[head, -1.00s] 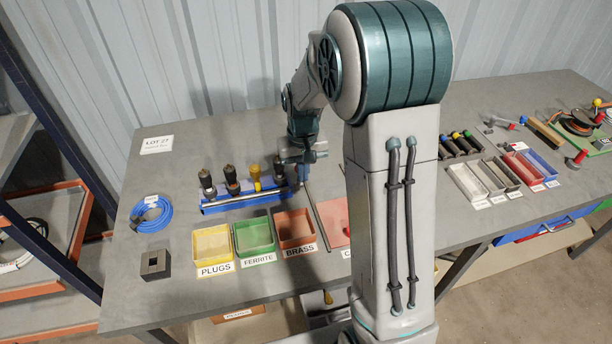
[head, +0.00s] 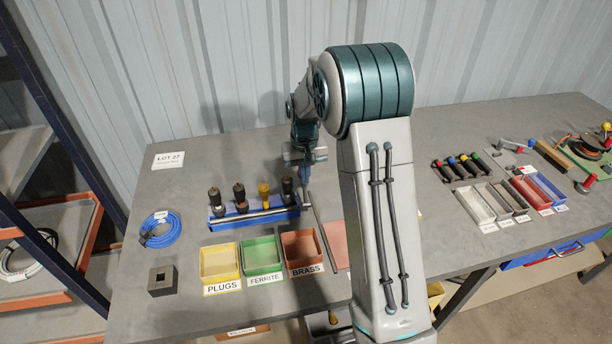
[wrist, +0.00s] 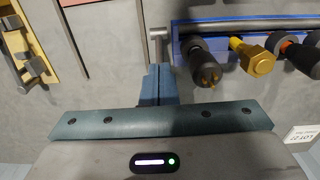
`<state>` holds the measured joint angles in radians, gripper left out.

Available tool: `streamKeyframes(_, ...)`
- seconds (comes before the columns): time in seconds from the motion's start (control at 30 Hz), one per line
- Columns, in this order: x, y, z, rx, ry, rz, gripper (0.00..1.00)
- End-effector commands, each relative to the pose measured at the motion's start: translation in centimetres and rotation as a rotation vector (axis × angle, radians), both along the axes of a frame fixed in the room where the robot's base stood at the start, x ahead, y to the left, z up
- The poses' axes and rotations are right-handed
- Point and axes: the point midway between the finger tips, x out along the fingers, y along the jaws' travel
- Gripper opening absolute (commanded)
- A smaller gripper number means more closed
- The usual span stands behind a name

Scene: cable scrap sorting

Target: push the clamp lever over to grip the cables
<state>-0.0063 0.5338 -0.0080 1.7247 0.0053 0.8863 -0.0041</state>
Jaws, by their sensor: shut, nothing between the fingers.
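The cable clamp is a blue rack (head: 216,224) with a steel bar (head: 250,215) along its front. Several cable ends with dark and gold plugs (head: 264,192) stand up in it. A thin steel rod (head: 322,232), apparently the lever, runs from the rack's right end toward the table front. My gripper (head: 304,188) points down at the rack's right end. In the wrist view my closed blue fingers (wrist: 158,72) are beside the rod's T-shaped end (wrist: 158,34). They hold nothing. I cannot tell whether they touch the rod.
Yellow, green and red-brown trays (head: 222,279) labelled PLUGS, FERRITE and BRASS stand in front of the rack. A blue cable coil (head: 160,229) and a dark square block (head: 163,280) are at left. More trays and tools (head: 478,203) are at right. My arm hides the table's middle.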

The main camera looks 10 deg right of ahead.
Motion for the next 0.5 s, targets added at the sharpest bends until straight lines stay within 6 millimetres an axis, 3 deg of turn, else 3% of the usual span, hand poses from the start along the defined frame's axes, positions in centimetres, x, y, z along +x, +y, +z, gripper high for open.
streamKeyframes(0.5,-0.33,-0.01,-0.02,0.0,-0.008,0.0,0.0)
